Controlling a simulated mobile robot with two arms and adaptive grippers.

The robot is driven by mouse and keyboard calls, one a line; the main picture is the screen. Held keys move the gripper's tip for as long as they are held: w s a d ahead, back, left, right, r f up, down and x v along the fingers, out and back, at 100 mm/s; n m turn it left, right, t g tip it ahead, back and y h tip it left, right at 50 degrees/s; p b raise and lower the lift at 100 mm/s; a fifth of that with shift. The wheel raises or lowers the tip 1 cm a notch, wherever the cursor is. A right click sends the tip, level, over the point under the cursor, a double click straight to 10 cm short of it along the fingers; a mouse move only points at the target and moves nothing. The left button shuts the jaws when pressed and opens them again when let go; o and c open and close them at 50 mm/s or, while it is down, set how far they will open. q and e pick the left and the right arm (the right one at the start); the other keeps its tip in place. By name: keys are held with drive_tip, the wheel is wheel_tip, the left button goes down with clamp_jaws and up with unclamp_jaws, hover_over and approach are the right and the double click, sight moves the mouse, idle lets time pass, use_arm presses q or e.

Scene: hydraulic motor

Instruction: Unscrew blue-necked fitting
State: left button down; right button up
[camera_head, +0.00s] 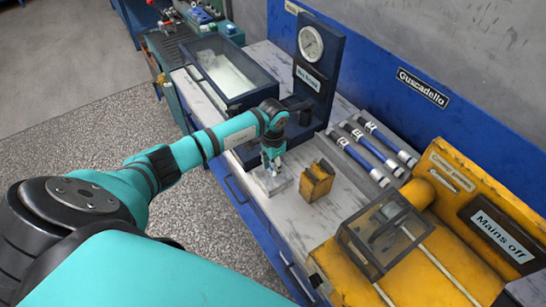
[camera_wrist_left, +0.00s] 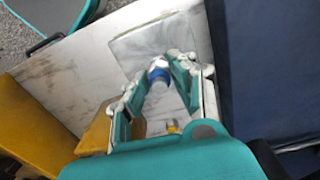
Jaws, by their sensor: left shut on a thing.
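My left gripper (camera_head: 272,163) points down at the light metal plate (camera_head: 283,185) near the bench's front edge. In the left wrist view, the blue-necked fitting (camera_wrist_left: 160,77) has a pale top and a blue collar and sits between the fingertips of my left gripper (camera_wrist_left: 159,69). The gripper is shut on it. The fitting's lower part is hidden, and in the head view the fingers largely cover it. A small yellow-topped fitting (camera_wrist_left: 173,126) shows nearer the palm in the wrist view. My right gripper is in neither view.
A yellow block (camera_head: 317,182) stands just right of the plate. A gauge stand (camera_head: 309,80) and a glass-lidded box (camera_head: 222,68) are behind. Several blue cylinders (camera_head: 372,148) lie to the right, near the yellow "Mains off" unit (camera_head: 440,265).

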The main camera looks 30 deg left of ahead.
use_arm(q)
drive_tip(key=c, duration=1.2)
unclamp_jaws()
drive_tip(key=m+b, duration=0.1)
drive_tip(key=m, duration=0.5)
drive_tip(key=shift+f, duration=0.1)
drive_tip(key=m+b, duration=0.1)
drive_tip(key=m, duration=0.2)
drive_tip(key=shift+m, duration=0.7)
